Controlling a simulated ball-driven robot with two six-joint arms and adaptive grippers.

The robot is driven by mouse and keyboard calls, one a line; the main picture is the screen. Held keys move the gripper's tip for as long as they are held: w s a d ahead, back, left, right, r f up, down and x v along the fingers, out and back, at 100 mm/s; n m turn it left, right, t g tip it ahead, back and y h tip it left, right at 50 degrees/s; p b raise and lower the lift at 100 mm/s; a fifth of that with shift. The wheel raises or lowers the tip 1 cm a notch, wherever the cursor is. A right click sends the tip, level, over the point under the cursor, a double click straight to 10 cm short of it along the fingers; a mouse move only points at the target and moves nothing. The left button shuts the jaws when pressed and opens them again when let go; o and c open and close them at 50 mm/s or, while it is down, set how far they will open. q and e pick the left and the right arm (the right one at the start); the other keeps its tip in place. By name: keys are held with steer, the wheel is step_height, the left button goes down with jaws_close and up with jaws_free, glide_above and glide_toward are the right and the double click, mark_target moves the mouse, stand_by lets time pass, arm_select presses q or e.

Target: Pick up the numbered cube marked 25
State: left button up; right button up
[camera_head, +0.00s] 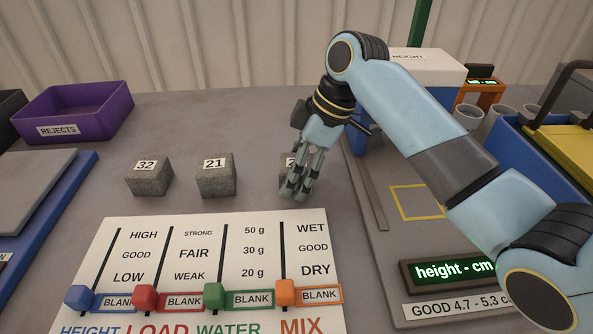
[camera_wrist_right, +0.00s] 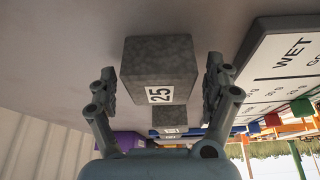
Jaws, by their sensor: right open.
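The grey cube marked 25 (camera_wrist_right: 158,62) shows in the right wrist view between the two open fingers of my right gripper (camera_wrist_right: 160,92), apart from both. In the head view this cube (camera_head: 286,180) is mostly hidden behind my right gripper (camera_head: 296,192), with only its left part and a bit of its label showing. My right gripper points down at it and holds nothing. A cube marked 21 (camera_head: 217,176) and a cube marked 32 (camera_head: 149,175) stand to its left on the grey table. My left gripper is not in view.
A white chart board (camera_head: 200,262) with coloured sliders lies in front of the cubes. A purple rejects bin (camera_head: 95,108) stands at the back left. At the right are a height display (camera_head: 452,271) and a yellow outlined square (camera_head: 416,202). The table behind the cubes is clear.

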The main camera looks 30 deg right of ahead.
mark_target(293, 163)
steer(key=shift+r, duration=0.1)
steer(key=c, duration=1.6)
steer(key=shift+r, duration=0.45)
steer(key=v, duration=0.3)
steer(key=shift+a+r, duration=0.2)
steer(key=shift+r, duration=0.3)
steer(key=s+d+r+p, duration=0.1)
steer(key=s+d+r, duration=0.3)
steer(key=s, duration=0.6)
steer(key=shift+r, duration=1.2)
